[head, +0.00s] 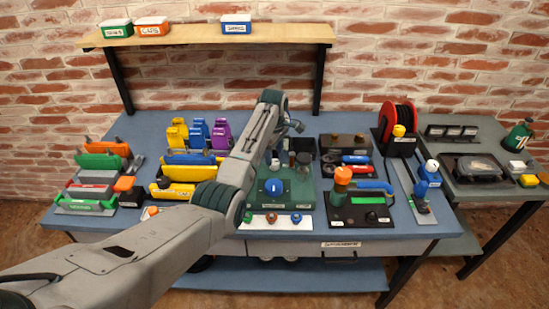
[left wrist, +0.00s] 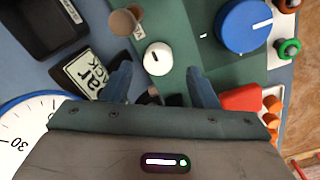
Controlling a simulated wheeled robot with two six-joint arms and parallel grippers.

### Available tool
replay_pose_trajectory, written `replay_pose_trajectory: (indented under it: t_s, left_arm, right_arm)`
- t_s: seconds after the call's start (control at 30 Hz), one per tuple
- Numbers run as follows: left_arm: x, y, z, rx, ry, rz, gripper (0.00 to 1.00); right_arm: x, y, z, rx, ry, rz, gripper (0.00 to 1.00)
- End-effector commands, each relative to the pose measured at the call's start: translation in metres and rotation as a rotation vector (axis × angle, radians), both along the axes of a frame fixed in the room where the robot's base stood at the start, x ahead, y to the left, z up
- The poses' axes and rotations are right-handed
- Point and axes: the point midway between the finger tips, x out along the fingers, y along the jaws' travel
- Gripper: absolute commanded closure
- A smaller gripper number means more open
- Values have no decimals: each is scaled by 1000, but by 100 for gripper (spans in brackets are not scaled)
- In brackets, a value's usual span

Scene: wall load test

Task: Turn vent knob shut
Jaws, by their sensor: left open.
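A green panel (head: 298,198) stands on the blue bench and carries a large blue knob (head: 273,187) with a white mark. In the left wrist view the blue knob (left wrist: 243,25) is at the upper right. A small white knob (left wrist: 157,58) with a dark mark sits on the green panel just beyond my left fingertips. I cannot read a label saying which knob is the vent. My left gripper (left wrist: 160,76) is open and empty, its blue fingers on either side of the white knob's line. In the head view my arm partly hides the panel. My right gripper is not in view.
A dial gauge (left wrist: 25,130) and a black label plate (left wrist: 85,72) are close to the left fingers. A red part (left wrist: 240,98) lies to their right. Right of the panel is a black tray (head: 362,216) with an orange-topped bottle (head: 341,183). A red hose reel (head: 396,118) stands behind.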

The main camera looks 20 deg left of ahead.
Motion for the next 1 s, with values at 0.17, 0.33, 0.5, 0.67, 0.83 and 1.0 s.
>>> replay_pose_trajectory:
  t_s: [0.17,0.33,0.5,0.67,0.83,1.0]
  left_arm:
    - [1,0,-25,0,1,0,46]
    - [1,0,-37,0,-1,0,46]
    - [1,0,-39,1,-1,0,46]
    - [1,0,-39,1,-1,0,56]
    - [1,0,-38,1,-1,0,89]
    - [1,0,-38,0,-1,-4,91]
  right_arm:
    - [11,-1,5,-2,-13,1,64]
    - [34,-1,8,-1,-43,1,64]
    - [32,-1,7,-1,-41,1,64]
    - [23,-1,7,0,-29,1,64]
    - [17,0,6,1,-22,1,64]
    - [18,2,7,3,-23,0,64]
